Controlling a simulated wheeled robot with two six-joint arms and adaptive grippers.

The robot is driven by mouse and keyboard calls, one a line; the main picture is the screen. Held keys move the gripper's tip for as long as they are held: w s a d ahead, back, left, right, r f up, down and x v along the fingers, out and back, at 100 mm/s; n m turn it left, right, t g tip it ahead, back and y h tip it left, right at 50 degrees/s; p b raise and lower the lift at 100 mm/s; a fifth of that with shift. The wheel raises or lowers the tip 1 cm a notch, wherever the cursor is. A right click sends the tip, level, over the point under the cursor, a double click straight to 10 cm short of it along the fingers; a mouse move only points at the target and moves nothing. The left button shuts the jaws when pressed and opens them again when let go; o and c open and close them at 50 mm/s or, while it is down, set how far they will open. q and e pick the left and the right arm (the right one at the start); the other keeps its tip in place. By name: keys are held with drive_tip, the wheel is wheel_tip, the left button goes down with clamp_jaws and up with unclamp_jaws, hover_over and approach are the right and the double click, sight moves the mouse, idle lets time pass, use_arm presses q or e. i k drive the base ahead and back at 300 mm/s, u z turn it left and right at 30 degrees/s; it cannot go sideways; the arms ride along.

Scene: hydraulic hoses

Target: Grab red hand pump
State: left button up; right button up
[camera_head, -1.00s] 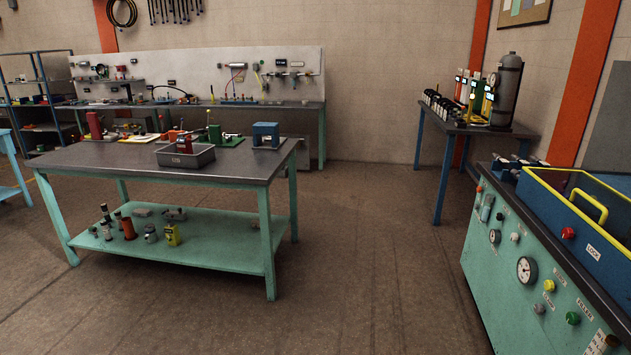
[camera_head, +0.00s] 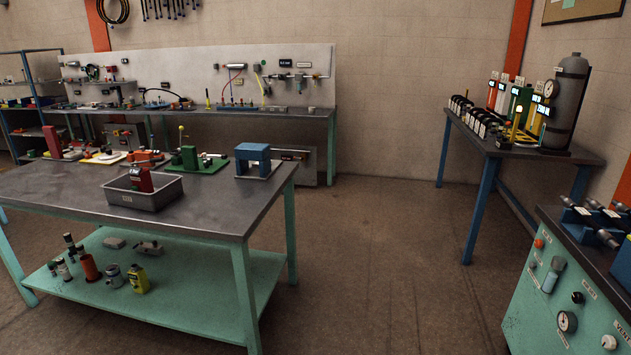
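I cannot tell for sure which thing is the red hand pump. A small red upright block (camera_head: 140,179) shows at the grey tray (camera_head: 150,200) on the near workbench. Another red block (camera_head: 52,141) stands at that bench's far left. Neither of my grippers is in view.
The near workbench (camera_head: 75,190) has green legs and a lower shelf with bottles and cans. A green console (camera_head: 548,288) stands at the lower right. A blue-legged table (camera_head: 590,158) holds a grey cylinder (camera_head: 567,100). The floor (camera_head: 385,270) between them is clear.

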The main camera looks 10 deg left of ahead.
sight(141, 176)
drive_tip(key=i, duration=0.15)
drive_tip(key=u, duration=2)
drive_tip(key=i, duration=2.25)
drive_tip(key=z, duration=1.75)
